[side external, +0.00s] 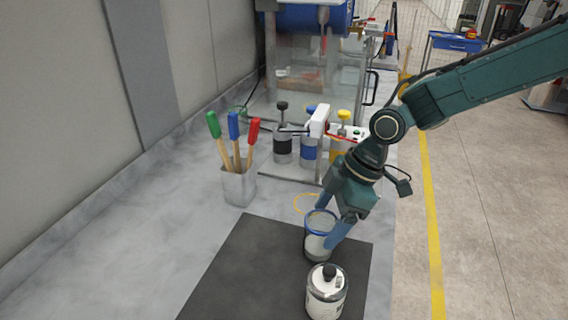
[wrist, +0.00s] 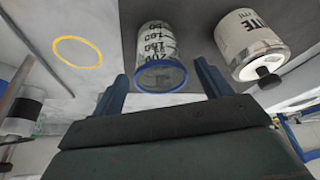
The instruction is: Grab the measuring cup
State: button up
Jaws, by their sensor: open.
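The measuring cup (side external: 316,246) is clear with a blue rim, dark markings and pale contents. It stands upright on the dark mat (side external: 265,258), behind the white can. My gripper (side external: 327,234) is open and tilted down at the cup's upper part, with one blue finger in front of it in the side view. In the wrist view the cup (wrist: 160,50) lies between and just beyond the two fingertips (wrist: 161,69), with a small gap showing on each side. The far finger is mostly hidden in the side view.
A white can (side external: 325,295) with a black knob stands close to the cup; it also shows in the wrist view (wrist: 245,38). A yellow ring (wrist: 78,52) marks the counter. A metal holder (side external: 239,187) with coloured-handled tools and several capped jars (side external: 283,148) stand behind. The counter's left is clear.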

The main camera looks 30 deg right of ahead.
aim_at(316, 235)
jog(key=shift+f, duration=0.15)
jog(key=shift+x, duration=2.55)
jog(key=shift+c, duration=0.3)
jog(key=c, duration=1)
